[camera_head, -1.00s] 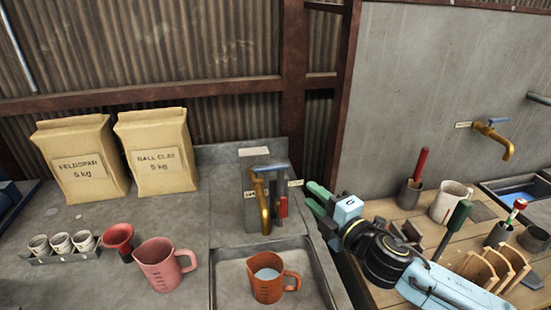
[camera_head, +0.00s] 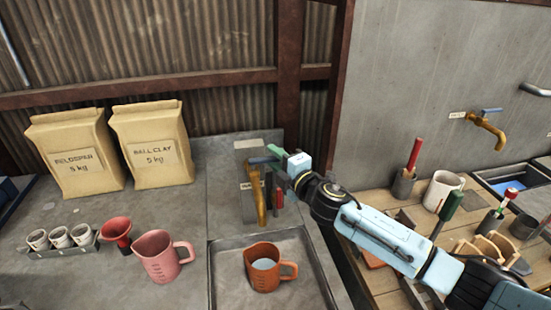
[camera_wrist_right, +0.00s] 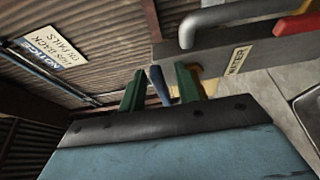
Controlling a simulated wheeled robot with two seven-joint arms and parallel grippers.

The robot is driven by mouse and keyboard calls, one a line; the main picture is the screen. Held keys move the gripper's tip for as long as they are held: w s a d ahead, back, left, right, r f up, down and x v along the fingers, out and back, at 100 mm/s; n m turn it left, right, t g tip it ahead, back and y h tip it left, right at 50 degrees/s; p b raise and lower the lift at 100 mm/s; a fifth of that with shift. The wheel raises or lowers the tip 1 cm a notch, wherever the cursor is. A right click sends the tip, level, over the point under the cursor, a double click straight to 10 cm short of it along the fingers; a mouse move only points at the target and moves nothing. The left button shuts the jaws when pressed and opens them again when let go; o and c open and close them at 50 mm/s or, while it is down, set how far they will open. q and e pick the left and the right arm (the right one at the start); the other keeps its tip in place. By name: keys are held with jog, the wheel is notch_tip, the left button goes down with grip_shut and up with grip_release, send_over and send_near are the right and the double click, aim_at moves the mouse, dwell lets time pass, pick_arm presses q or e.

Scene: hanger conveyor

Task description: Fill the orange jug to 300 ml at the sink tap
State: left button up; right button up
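The orange jug (camera_head: 261,279) stands upright in the sink (camera_head: 316,268), handle to the right, with a pale surface inside. The brass sink tap (camera_head: 261,205) is above and behind it; no stream shows. My right gripper (camera_head: 274,157) is at the tap's blue lever (camera_head: 259,160). In the right wrist view, the green fingers (camera_wrist_right: 160,88) stand apart with the blue lever (camera_wrist_right: 158,84) between them, and I see gaps beside it. A WATER label (camera_wrist_right: 238,60) shows there too. My left gripper is not in view.
A pink jug (camera_head: 161,260), a red funnel (camera_head: 117,231) and a rack of small cups (camera_head: 63,244) stand left of the sink. Two clay bags (camera_head: 150,145) are behind. A wooden bench (camera_head: 385,285) with tools lies right, under my right arm.

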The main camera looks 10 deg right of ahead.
jog(key=shift+w, duration=0.15)
grip_shut()
dwell(0.4)
jog(key=m+h, duration=0.1)
jog(key=s+t+h, duration=0.1)
jog(key=shift+a+m+h, duration=0.25)
jog(key=shift+m+h, duration=0.15)
jog(key=shift+s+m+h, duration=0.25)
jog(key=shift+m+h, duration=0.25)
jog(key=shift+h, duration=0.25)
jog(key=shift+s+m+h, duration=0.2)
jog(key=shift+m+h, duration=0.3)
jog(key=shift+h, duration=0.25)
grip_release()
